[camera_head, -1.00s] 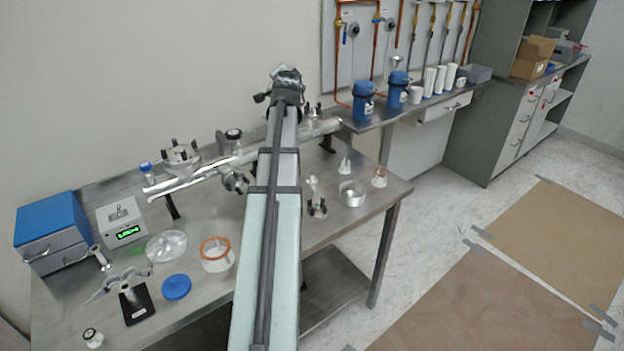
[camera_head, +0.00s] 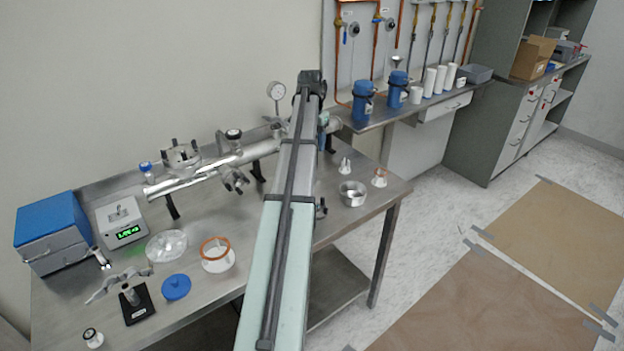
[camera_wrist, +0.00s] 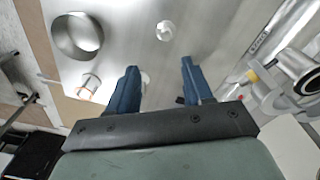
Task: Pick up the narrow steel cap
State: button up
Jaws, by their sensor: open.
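My gripper (camera_wrist: 160,66) is open and empty in the wrist view, its two blue fingers over the steel bench. A small pale piece (camera_wrist: 165,30) stands on the bench beyond the fingertips, apart from them. It may be the narrow steel cap, but it is too small to be sure. A second small pale piece (camera_wrist: 145,77) shows beside the left finger, which partly hides it. A wide, short steel ring (camera_wrist: 77,35) stands further left; it also shows in the head view (camera_head: 352,193).
A white cone with an orange ring (camera_head: 379,178) and another white cone (camera_head: 345,166) stand near the steel ring. The long steel tube assembly (camera_head: 215,165) with clamps and a gauge (camera_head: 276,91) is an obstacle. Loose parts cover the bench's left.

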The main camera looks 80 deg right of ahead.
jog(key=shift+n, duration=0.7)
jog(key=f, duration=0.8)
jog(key=shift+w+f, duration=0.1)
jog(key=shift+w, duration=0.25)
jog(key=shift+d+f, duration=0.2)
jog(key=shift+f, duration=1.1)
jog(key=shift+d+f, duration=0.2)
jog(key=shift+f, duration=1.1)
jog(key=shift+c, duration=0.2)
grip_shut()
